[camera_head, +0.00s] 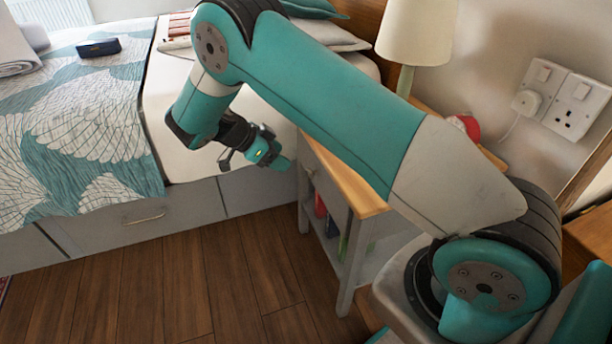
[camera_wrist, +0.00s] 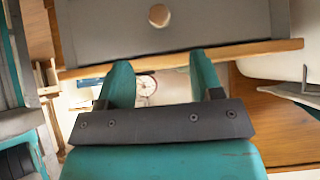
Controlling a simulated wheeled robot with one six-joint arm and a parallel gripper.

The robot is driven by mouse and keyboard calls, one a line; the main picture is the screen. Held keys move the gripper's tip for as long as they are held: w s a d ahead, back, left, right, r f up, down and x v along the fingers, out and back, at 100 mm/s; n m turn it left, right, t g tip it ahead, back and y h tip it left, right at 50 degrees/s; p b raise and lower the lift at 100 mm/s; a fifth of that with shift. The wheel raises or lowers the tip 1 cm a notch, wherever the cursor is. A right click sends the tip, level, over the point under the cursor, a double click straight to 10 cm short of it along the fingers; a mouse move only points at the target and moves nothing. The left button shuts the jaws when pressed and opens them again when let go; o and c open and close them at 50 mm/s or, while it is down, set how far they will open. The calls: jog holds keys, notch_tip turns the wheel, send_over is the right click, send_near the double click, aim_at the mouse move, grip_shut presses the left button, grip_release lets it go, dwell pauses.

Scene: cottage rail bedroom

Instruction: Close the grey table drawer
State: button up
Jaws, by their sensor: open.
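The grey bedside table (camera_head: 346,262) with a wooden top stands right of the bed, partly hidden behind my arm. The grey drawer front (camera_wrist: 210,22) fills the top of the wrist view, with a round light spot, a knob or hole (camera_wrist: 158,15), in its middle. The drawer front in the head view (camera_head: 322,178) is mostly dim and partly covered, so I cannot tell how far it stands out. My gripper (camera_head: 280,160) is beside the table's front at the left. In the wrist view my gripper (camera_wrist: 162,78) has its two teal fingers apart and empty, pointing towards the drawer front; contact is unclear.
The bed (camera_head: 185,130) with a teal patterned cover and grey base drawers stands at the left. A dark case (camera_head: 99,47) lies on it. A lamp (camera_head: 417,35) and a red-and-white object (camera_head: 466,126) are on or behind the table top. The wooden floor (camera_head: 200,285) is clear.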

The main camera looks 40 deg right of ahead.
aim_at(314, 172)
jog(key=b+x, duration=0.1)
jog(key=x, duration=1)
jog(key=shift+d+b, duration=0.1)
jog(key=shift+b, duration=0.25)
grip_shut()
jog(key=shift+s+d, duration=0.2)
jog(key=shift+d, duration=0.65)
grip_release()
jog(key=shift+d, duration=0.1)
jog(key=shift+s, duration=0.1)
